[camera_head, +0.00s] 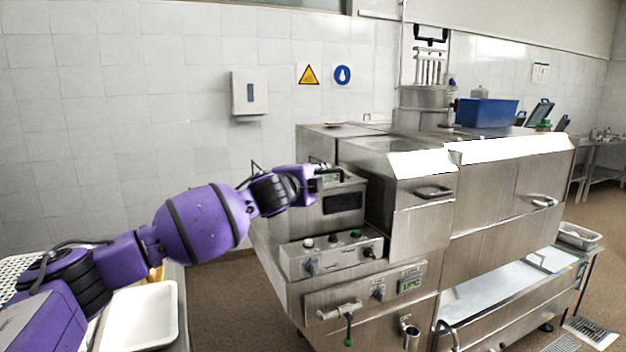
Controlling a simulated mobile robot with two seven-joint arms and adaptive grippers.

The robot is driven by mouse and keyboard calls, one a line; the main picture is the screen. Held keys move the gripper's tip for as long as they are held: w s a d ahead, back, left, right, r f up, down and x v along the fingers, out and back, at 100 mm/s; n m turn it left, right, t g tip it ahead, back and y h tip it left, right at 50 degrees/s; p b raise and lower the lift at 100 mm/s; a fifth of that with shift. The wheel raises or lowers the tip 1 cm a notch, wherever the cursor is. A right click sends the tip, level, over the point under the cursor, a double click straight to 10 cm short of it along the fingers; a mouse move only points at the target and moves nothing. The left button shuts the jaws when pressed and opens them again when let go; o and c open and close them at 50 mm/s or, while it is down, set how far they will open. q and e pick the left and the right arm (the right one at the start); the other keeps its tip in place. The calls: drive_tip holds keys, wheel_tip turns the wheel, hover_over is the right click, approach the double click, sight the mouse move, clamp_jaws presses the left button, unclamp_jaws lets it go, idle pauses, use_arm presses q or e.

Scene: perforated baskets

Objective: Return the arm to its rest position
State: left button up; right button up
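My purple and black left arm comes in from the lower left and stretches out to the right. Its gripper (328,176) is at the front left of a large steel machine (420,210), by a box with a dark panel (343,203). The gripper is small and dark against the steel, so I cannot tell whether its fingers are open or shut. I see no object clearly held in it. My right gripper is not in view.
A white tray (140,318) lies at the lower left beside my arm, with a perforated white surface (14,272) behind. Knobs and a lever (348,330) stick out of the machine's front. A blue bin (487,112) stands on top. Brown floor (225,300) lies clear between tray and machine.

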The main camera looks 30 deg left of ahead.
use_arm(q)
drive_tip(key=shift+s+d+r, duration=0.1)
drive_tip(key=shift+s, duration=0.6)
